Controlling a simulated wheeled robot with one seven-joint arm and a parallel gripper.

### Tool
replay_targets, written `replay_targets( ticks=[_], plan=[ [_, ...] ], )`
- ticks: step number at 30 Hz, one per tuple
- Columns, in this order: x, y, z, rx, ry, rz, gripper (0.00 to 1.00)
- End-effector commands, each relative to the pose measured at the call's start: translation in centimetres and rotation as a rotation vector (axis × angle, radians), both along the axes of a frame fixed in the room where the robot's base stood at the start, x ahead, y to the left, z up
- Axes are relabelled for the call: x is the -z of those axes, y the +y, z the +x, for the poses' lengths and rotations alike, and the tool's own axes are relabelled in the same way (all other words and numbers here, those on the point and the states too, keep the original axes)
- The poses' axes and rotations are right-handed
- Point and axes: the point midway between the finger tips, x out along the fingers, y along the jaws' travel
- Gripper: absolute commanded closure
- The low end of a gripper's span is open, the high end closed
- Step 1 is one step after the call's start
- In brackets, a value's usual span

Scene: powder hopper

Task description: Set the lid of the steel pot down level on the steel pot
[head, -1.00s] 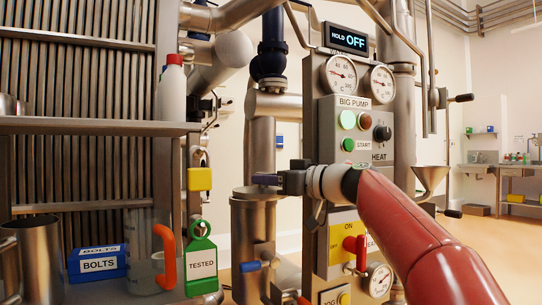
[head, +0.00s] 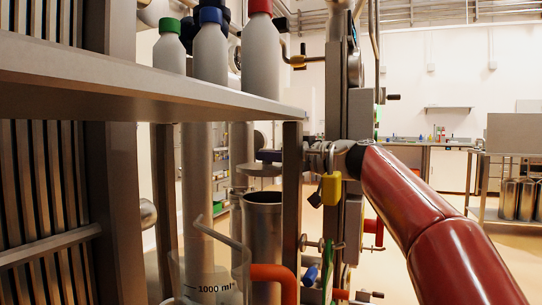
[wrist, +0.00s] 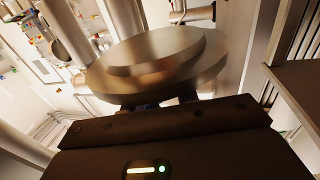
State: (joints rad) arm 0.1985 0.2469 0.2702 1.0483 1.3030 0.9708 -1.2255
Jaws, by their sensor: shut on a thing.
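The lid (head: 258,170), a flat steel disc, is held out level, or nearly so, in the head view. The steel pot (head: 263,240) stands upright below it with its mouth open. A gap shows between lid and pot rim; the depth between them is hard to judge. My gripper (head: 270,156) is shut on the lid from the right, its body partly behind a shelf post. In the wrist view the lid (wrist: 150,62) fills the upper middle, just beyond my gripper (wrist: 158,104). I cannot make out the pot there.
A shelf (head: 150,85) with several bottles crosses the near left. Its post (head: 291,215) and a hanging yellow padlock (head: 331,188) stand close to my arm. Open floor lies at right.

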Motion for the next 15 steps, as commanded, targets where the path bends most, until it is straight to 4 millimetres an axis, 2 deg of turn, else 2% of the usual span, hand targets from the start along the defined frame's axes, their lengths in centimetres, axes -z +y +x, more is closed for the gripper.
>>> replay_targets(
  ticks=[15],
  plan=[
    [4.4,0.0,0.0,0.0,-0.002,0.0,1.0]
  ],
)
